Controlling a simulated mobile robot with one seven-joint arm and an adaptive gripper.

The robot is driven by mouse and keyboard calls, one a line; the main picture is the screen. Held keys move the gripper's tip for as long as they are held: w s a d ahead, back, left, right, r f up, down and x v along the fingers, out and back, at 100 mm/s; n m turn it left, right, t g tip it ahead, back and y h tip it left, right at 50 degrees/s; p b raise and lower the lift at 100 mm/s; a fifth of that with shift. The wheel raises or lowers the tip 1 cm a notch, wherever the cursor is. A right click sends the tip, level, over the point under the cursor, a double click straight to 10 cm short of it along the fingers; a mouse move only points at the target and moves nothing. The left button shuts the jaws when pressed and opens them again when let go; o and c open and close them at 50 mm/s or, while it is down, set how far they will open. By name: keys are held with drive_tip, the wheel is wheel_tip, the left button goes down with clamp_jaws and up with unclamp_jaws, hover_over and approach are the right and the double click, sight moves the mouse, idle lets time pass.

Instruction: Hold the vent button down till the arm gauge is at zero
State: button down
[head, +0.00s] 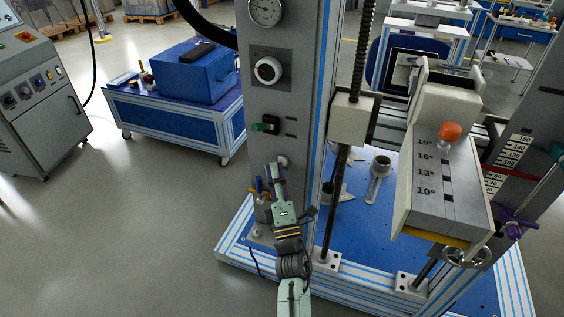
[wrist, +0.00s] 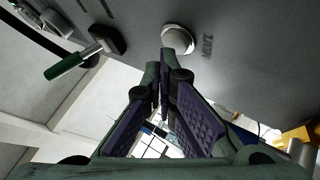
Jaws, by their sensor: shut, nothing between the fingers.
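The vent button is a round silver dome on the grey column; it shows in the wrist view (wrist: 178,38) with lettering beside it, and in the head view (head: 283,160) just beside my fingertips. My gripper (head: 274,168) is shut and empty, pointing up at the column. In the wrist view its fingertips (wrist: 165,60) meet at the button's lower left edge. I cannot tell whether they touch it. The round gauge (head: 266,10) is at the top of the column, cut by the picture's edge. Its reading is too small to tell.
A green-handled lever (head: 265,126) sticks out of the column above the button, and it also shows left in the wrist view (wrist: 75,62). A round knob (head: 268,70) is higher up. A screw shaft (head: 340,190) and grey angle-marked block (head: 445,180) stand to the right. Open floor lies left.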

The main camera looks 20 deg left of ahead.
drive_tip(key=shift+w, duration=0.4)
idle(1.8)
drive_tip(key=shift+s, duration=0.2)
idle(2.9)
drive_tip(key=shift+s+b, duration=0.3)
drive_tip(key=shift+s, duration=0.35)
drive_tip(key=s+b, duration=0.1)
drive_tip(key=s, duration=0.4)
drive_tip(key=shift+a+b, duration=0.1)
drive_tip(key=shift+b, duration=0.3)
